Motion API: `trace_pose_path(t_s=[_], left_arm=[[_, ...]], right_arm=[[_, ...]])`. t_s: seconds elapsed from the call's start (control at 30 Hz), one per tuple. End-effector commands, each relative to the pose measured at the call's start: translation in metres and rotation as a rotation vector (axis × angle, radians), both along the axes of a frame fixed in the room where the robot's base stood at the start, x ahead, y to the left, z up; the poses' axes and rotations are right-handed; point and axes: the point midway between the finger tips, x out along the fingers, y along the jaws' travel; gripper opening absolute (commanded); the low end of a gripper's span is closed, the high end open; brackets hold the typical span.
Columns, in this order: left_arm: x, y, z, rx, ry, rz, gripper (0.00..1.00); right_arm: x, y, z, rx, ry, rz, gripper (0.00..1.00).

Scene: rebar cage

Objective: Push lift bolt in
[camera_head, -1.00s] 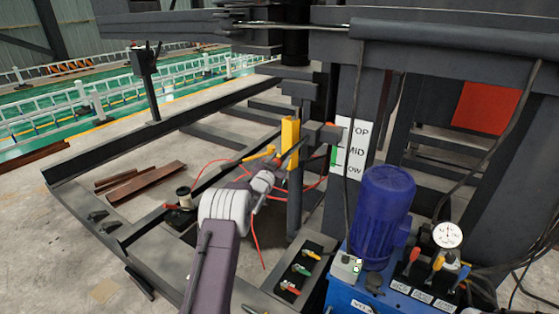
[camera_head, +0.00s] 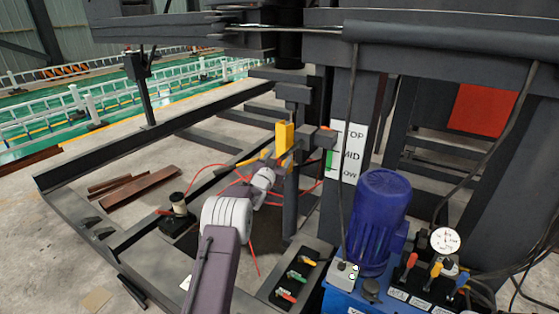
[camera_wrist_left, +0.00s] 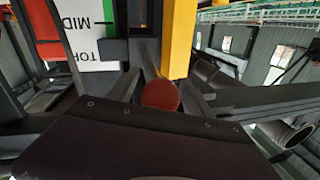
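A yellow block (camera_head: 284,138) stands upright on the dark post beside the TOP/MID/LOW sign (camera_head: 351,152). My left gripper (camera_head: 280,166) is just below and in front of this block; its fingers are small and partly lost against the dark frame. In the left wrist view, a round dark-red end (camera_wrist_left: 160,95), perhaps the lift bolt's, sits straight ahead of the gripper's dark body, close to the foot of the yellow block (camera_wrist_left: 178,40). The picture does not settle whether the gripper touches it. My right gripper is not in view.
A blue motor (camera_head: 382,215) and a gauge (camera_head: 445,240) with coloured levers stand at the right. A small lever panel (camera_head: 296,277) is in front. Steel beams, red hoses and a brown bar (camera_head: 140,190) lie at the left.

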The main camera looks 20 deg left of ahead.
Motion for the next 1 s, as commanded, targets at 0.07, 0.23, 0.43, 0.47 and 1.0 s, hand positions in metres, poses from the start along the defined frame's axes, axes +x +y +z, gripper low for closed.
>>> trace_pose_path(t_s=[0.07, 0.23, 0.43, 0.47, 1.0], left_arm=[[0.0, 0.0, -0.002, 0.0, 0.003, 0.0, 0.59], [0.0, -0.001, -0.003, 0.001, 0.007, -0.002, 0.59], [-0.011, -0.001, -0.004, 0.0, 0.009, -0.002, 0.59], [-0.015, -0.002, -0.004, 0.0, 0.009, -0.002, 0.59], [-0.087, -0.005, -0.005, 0.001, 0.006, -0.001, 0.59]], right_arm=[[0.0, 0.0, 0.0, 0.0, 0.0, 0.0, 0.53], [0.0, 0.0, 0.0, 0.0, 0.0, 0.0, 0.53], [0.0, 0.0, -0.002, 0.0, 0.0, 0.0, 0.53], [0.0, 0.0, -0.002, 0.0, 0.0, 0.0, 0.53], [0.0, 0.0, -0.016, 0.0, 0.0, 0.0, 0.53]])
